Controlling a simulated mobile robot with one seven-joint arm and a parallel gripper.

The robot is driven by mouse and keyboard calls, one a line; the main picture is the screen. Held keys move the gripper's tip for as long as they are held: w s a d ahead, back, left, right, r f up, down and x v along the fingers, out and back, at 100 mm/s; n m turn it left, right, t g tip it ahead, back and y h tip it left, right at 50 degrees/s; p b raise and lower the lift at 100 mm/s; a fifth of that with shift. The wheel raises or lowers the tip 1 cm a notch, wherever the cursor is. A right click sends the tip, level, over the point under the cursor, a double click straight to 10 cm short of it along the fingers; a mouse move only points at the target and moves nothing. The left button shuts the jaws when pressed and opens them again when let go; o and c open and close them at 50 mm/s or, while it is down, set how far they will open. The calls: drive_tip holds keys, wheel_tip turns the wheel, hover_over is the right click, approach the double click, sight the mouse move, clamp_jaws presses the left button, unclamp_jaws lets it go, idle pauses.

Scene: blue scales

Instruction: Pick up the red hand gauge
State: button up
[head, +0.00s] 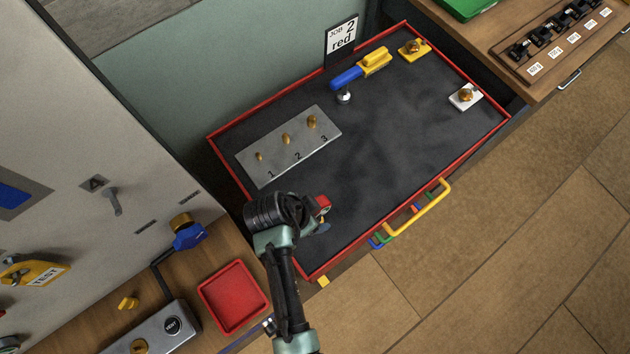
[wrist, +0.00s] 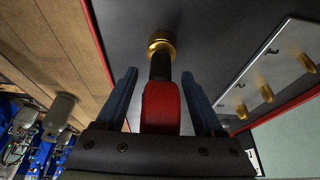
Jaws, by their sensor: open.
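The red hand gauge shows in the wrist view as a red handle (wrist: 162,108) with a black neck and a brass end at the top. In the head view its red part (head: 323,203) shows beside my gripper (head: 322,226), near the front left of the black-lined tray; my wrist hides part of it. In the wrist view my gripper (wrist: 160,76) is open, with one blue-grey finger on each side of the red handle. A gap shows between the handle and each finger. The handle's lower end is hidden by the gripper body.
The red-rimmed tray (head: 400,165) holds a grey plate (head: 262,165) with three numbered brass pegs. A blue and yellow tool (head: 361,70) lies at the back by a "JOB 2 red" sign (head: 341,40). A small red tray (head: 234,297) sits at lower left. The tray's middle is clear.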

clamp_jaws()
idle(0.3)
idle(1.1)
